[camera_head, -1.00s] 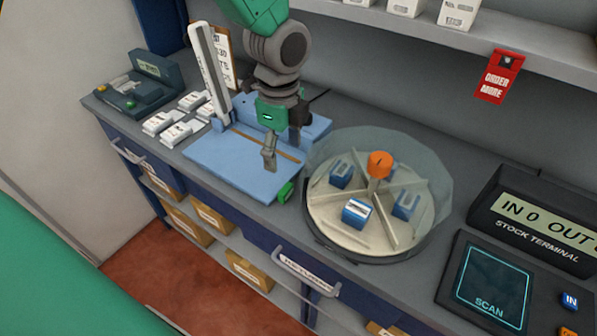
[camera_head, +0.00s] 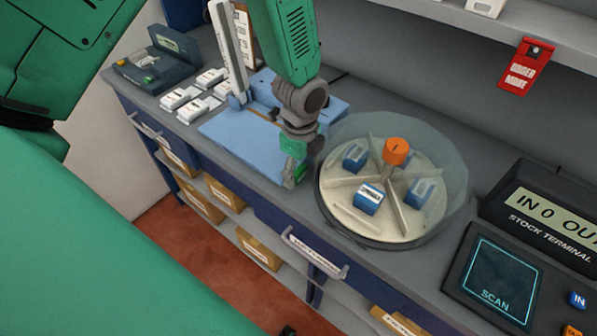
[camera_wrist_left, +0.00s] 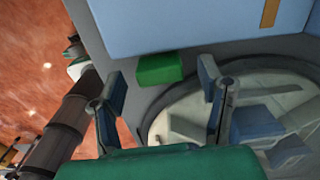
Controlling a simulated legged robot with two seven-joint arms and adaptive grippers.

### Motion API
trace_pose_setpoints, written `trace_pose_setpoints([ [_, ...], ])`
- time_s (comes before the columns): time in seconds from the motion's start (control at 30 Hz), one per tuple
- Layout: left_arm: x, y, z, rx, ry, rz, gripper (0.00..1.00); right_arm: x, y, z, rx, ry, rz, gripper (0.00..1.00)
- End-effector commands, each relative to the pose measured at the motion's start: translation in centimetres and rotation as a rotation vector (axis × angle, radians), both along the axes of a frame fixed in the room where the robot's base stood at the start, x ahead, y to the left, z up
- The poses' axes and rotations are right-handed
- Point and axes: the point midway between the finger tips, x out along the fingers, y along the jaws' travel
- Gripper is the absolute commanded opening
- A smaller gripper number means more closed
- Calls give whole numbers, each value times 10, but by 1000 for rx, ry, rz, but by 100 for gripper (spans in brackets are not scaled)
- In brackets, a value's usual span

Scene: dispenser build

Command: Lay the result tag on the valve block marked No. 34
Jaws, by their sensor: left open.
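A small green piece (camera_wrist_left: 160,68), possibly the result tag, lies at the edge of the blue mat in the left wrist view. In the head view my left gripper (camera_head: 291,178) is low over the mat's front right corner and mostly hides it. The left gripper (camera_wrist_left: 161,95) is open, with the green piece beyond and between its fingertips, apart from both. Several blue blocks with white labels, such as the front one (camera_head: 368,199), stand in compartments of the round turntable (camera_head: 345,221). Their numbers are too small to read. My right gripper is not in view.
A clear dome (camera_head: 440,150) rises around the turntable, with an orange knob (camera_head: 396,151) at its centre. The blue mat (camera_head: 240,140) carries a tall upright (camera_head: 226,45). White boxes (camera_head: 181,97) lie left of it. The stock terminal (camera_head: 535,215) stands at the right.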

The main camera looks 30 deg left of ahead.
Motion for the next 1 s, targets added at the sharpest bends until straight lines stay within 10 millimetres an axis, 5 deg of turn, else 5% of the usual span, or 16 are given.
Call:
trace_pose_setpoints([
  [0.37, 0, 0, -13, 0, -2, 0, 62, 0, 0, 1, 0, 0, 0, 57],
  [0.5, 0, 0, -13, 0, -1, 0, 13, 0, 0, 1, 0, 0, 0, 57],
  [1.0, 1, 0, -4, 0, -2, 1, 9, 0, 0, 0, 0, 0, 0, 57],
])
